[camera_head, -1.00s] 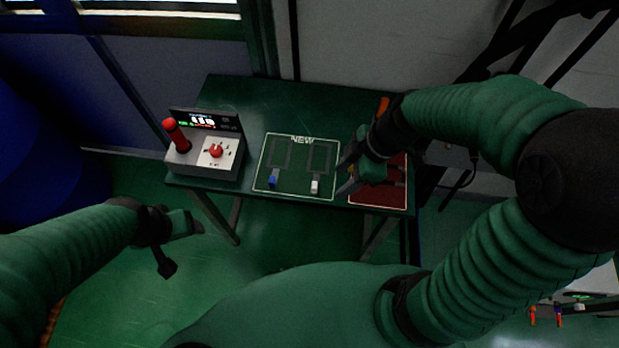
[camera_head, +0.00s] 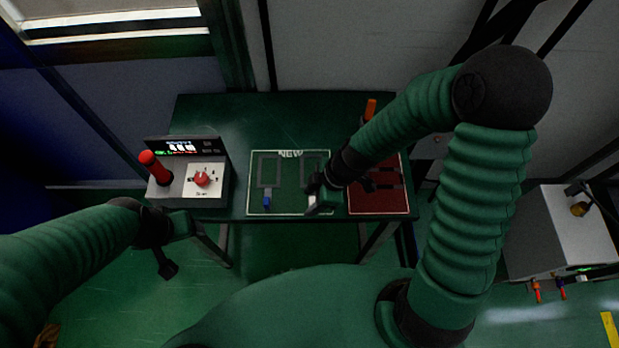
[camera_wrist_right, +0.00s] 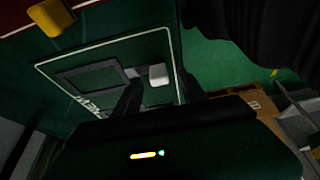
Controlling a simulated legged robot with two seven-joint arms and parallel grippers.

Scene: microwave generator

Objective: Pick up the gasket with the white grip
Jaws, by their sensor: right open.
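The gasket with the white grip is a dark rectangular frame (camera_head: 311,160) on the green mat marked NEW; its white grip (camera_head: 311,201) is at the near end. The wrist view also shows the white grip (camera_wrist_right: 158,74) between and beyond the two dark fingers. My right gripper (camera_head: 314,198) is open at the white grip and partly covers it; I cannot tell whether it touches. A second gasket with a blue grip (camera_head: 267,202) lies to its left. My left gripper (camera_head: 176,245) hangs off the table's front left, fingers apart and empty.
A control box (camera_head: 190,180) with a red knob and red lever stands at the table's left. A red mat (camera_head: 380,200) with dark pieces lies right of the green mat. A yellow block (camera_wrist_right: 50,17) shows in the wrist view.

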